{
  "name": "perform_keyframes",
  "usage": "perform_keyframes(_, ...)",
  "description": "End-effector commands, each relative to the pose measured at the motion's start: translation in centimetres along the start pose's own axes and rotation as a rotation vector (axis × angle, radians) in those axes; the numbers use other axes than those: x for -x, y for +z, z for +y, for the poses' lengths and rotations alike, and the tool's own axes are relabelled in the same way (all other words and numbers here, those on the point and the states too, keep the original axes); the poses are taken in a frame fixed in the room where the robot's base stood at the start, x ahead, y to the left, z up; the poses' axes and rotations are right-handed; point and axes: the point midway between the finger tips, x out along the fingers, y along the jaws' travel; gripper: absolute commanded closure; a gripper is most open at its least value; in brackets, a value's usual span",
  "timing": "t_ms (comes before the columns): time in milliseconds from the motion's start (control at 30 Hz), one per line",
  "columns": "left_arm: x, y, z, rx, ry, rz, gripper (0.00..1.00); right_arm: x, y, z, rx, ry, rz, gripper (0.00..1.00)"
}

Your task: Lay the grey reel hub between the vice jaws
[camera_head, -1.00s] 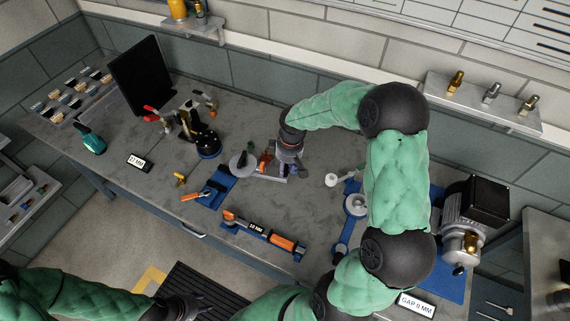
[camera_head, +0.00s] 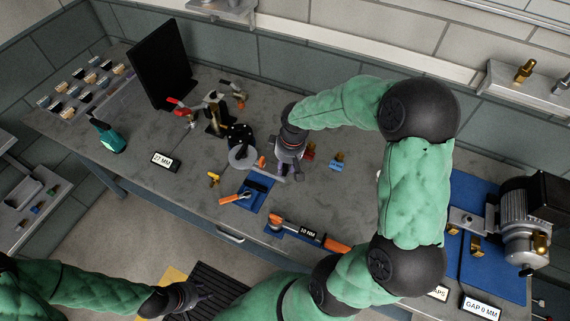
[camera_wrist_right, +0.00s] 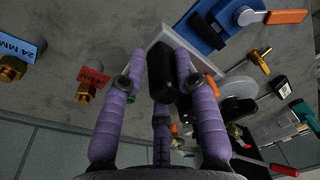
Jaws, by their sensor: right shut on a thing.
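My right gripper (camera_head: 290,165) is over the middle of the bench. In the right wrist view its purple fingers close around a black block (camera_wrist_right: 165,75). A pale grey plate (camera_wrist_right: 180,42) lies behind the block, and a pale disc (camera_wrist_right: 238,88) shows beside it. The disc (camera_head: 243,157) moves with the gripper; I take block, plate and disc as the grey reel hub, though the fingers hide how they join. A fixture with red handles (camera_head: 212,115) and a black round base stands just beyond the disc; I cannot make out vice jaws. My left gripper (camera_head: 185,297) is open and empty at the bottom.
A red tag (camera_head: 308,151) and a blue tag (camera_head: 337,164) with brass fittings lie right of my right gripper. A motor (camera_head: 525,228) stands at right. Bare bench lies around the 27 MM sign (camera_head: 165,162).

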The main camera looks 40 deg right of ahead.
Motion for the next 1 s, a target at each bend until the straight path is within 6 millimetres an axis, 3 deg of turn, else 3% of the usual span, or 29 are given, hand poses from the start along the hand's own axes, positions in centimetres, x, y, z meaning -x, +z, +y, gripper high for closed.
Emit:
perform_keyframes(367, -0.9, -0.1, -0.3, 0.000, 0.000, 0.001, 0.60, -1.1, 0.1, 0.1, -0.008, 0.001, 0.004, 1.00)
perform_keyframes(1000, -4.6, -0.2, -1.6, 0.000, 0.000, 0.001, 0.60, -6.2, 0.7, 0.4, -0.007, 0.001, 0.004, 1.00)
